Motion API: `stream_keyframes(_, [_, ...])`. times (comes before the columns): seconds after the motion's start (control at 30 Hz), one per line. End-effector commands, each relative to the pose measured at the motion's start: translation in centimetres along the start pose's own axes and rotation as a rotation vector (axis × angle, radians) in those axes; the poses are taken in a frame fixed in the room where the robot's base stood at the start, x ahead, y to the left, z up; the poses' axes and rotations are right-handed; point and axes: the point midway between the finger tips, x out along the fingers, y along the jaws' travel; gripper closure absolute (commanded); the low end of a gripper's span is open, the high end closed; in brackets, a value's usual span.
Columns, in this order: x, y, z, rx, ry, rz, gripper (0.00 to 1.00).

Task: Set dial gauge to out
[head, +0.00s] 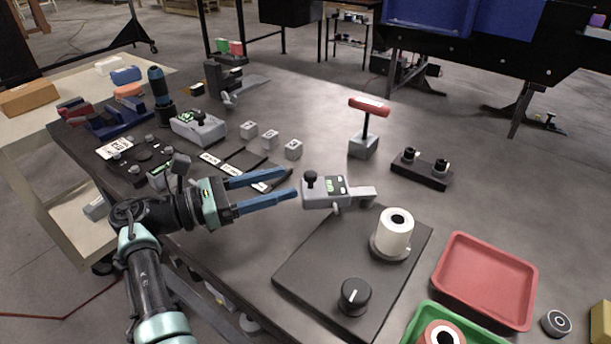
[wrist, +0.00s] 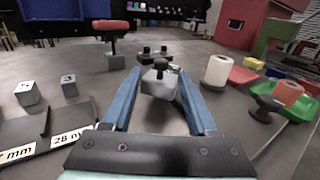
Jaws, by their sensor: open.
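A grey gauge-like device (head: 326,192) with a black knob on top, a small green-lit display and an arm on its right side sits just past my fingertips at the back edge of a dark board. I take it for the dial gauge. In the wrist view the device (wrist: 161,88) appears between the fingers, its black knob upward. My gripper (head: 291,183) is open and empty, its blue fingers pointing at the device's left side. I cannot tell whether they touch it. A similar grey device (head: 198,128) with a green display stands further left. No "out" marking is readable.
The dark board (head: 310,262) carries a white roll (head: 395,232) and a black knob (head: 355,296). A red tray (head: 484,278) and green tray (head: 462,335) lie right. A red-topped post (head: 368,125) and black two-knob block (head: 422,170) stand behind. Small grey blocks (head: 270,139) stand left.

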Motion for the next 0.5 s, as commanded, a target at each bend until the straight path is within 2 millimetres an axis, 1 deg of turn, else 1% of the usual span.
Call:
stream_keyframes(0.03, [-1.0,0.0,0.0,0.000,0.000,0.001,0.42])
stream_keyframes(0.1, [-2.0,0.0,-0.1,0.000,0.000,0.002,0.42])
stream_keyframes(0.2, [-2.9,0.0,-0.1,0.000,0.000,0.001,0.42])
stream_keyframes(0.3, [-3.3,0.0,0.0,0.000,0.001,0.000,0.42])
stream_keyframes(0.5, [-3.4,0.0,0.0,0.000,0.001,-0.001,0.42])
